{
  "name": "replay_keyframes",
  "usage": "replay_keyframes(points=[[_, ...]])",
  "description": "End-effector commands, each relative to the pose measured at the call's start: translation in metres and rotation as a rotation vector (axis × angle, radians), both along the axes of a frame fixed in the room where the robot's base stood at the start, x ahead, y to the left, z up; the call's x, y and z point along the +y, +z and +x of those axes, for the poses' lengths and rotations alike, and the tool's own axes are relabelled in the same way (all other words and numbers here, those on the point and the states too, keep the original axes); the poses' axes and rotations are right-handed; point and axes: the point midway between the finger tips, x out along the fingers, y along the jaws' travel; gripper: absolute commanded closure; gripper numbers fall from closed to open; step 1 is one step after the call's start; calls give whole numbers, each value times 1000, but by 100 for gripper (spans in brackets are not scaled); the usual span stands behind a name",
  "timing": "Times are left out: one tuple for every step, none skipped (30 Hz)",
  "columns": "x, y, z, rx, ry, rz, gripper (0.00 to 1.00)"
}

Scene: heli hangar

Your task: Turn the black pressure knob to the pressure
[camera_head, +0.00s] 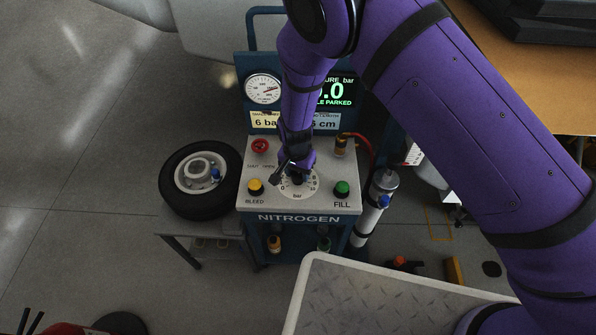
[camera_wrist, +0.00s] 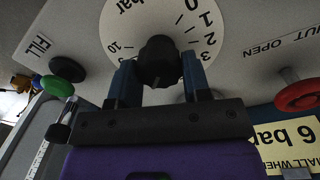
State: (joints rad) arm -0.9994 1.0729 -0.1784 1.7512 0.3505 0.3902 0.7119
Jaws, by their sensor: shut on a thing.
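The black pressure knob (camera_wrist: 158,58) sits at the centre of a white round dial (camera_wrist: 128,28) marked in bar, with 0, 1, 2, 3 and 10 readable in the wrist view. My gripper (camera_wrist: 158,74) is shut on the knob, one blue finger on each side. A small pale mark shows on the knob's near side, but its exact reading is unclear. In the head view my gripper (camera_head: 297,172) is over the dial and mostly hides the knob. A yellow card (camera_head: 264,122) reads "6 ba", its end hidden behind my arm.
The grey nitrogen panel (camera_head: 300,206) carries a red knob (camera_head: 260,146), a yellow BLEED button (camera_head: 255,187) and a green FILL button (camera_head: 342,188) close to the dial. Above are a gauge (camera_head: 263,88) and a partly hidden green-text display (camera_head: 338,93). A wheel (camera_head: 203,178) lies left.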

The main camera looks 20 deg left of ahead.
Motion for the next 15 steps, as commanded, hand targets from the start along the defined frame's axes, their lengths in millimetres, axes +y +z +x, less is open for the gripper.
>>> replay_keyframes(points=[[0,0,1,-1,0,0,80],[0,0,1,-1,0,0,80],[0,0,0,-1,0,1,80],[0,0,0,-1,0,1,80],[0,0,0,-1,0,1,80],[0,0,1,-1,0,1,80],[0,0,0,-1,0,1,54],[0,0,0,-1,0,1,47],[0,0,0,-1,1,0,38],[0,0,0,-1,1,0,31],[0,0,0,-1,1,0,31],[0,0,0,-1,1,0,31],[0,0,0,-1,1,0,31],[0,0,0,-1,1,0,31],[0,0,0,0,1,0,31]])
